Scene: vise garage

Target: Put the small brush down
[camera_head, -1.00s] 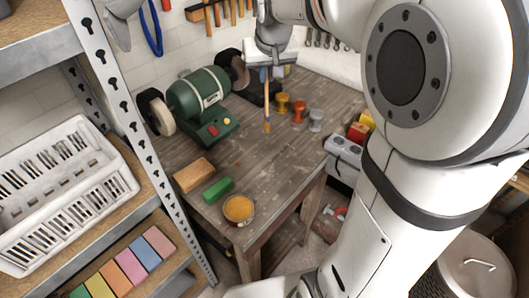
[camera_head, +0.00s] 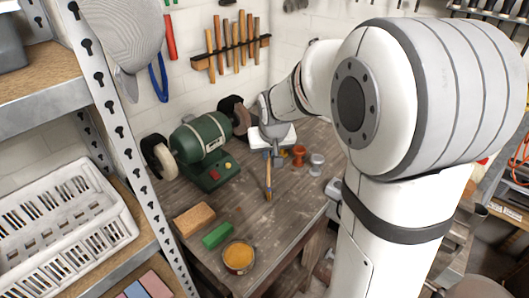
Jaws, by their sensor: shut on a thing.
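My gripper (camera_head: 272,153) is over the far part of the wooden workbench (camera_head: 262,215). It is shut on the small brush (camera_head: 268,182), a thin wooden-coloured stick with a blue band that hangs down from the jaws. The brush is nearly upright in the picture. I cannot tell whether its lower end touches the bench top. The jaw tips are small and partly hidden by the white gripper body.
A green bench grinder (camera_head: 203,150) stands left of the gripper. Red-orange (camera_head: 298,156) and grey (camera_head: 317,163) stamp-like pieces stand to the right. A wooden block (camera_head: 194,219), green block (camera_head: 217,236) and orange-filled tin (camera_head: 239,257) lie nearer. The bench middle is clear.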

